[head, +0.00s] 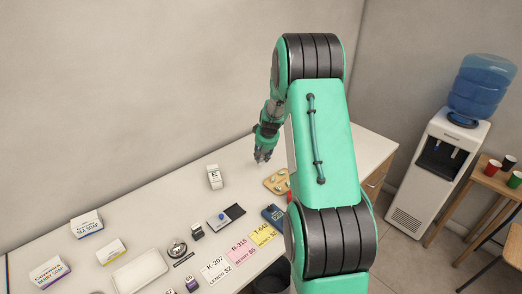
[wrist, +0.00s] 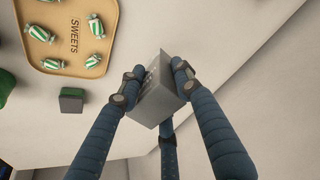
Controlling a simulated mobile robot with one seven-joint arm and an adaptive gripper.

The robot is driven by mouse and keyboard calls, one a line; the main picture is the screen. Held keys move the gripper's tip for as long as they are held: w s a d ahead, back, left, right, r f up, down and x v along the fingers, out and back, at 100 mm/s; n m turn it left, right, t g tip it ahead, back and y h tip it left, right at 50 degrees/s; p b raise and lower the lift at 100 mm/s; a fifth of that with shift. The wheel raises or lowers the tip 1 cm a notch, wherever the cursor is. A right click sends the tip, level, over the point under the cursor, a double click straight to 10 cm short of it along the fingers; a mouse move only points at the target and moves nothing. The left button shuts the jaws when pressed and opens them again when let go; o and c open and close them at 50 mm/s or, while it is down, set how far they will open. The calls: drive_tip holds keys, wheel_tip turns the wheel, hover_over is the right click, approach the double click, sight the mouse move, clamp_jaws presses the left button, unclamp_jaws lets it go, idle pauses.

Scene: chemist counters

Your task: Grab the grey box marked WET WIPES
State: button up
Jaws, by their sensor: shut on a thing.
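In the wrist view, a grey box (wrist: 154,101) sits between the fingers of my gripper (wrist: 153,84). The fingers are closed against its sides, with a third finger below. The box is tilted in the picture, and dark lettering on one face is partly covered and too small to read. In the head view my gripper (head: 263,156) is over the far part of the counter, left of my arm. The box cannot be made out there.
A tan SWEETS tray (wrist: 101,66) with wrapped sweets lies beside the box. A white bottle-like pack (head: 214,177) stands to the left. Several boxes, cards and a bell (head: 177,248) cover the near counter (head: 150,215). A water cooler (head: 440,165) stands at right.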

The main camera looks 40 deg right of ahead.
sight(263, 156)
drive_tip(key=shift+s+a+r, duration=0.1)
drive_tip(key=shift+s+a, duration=0.3)
drive_tip(key=shift+s, duration=0.2)
drive_tip(key=shift+s+a+r, duration=0.1)
drive_tip(key=shift+s+a, duration=0.3)
drive_tip(key=shift+s, duration=0.2)
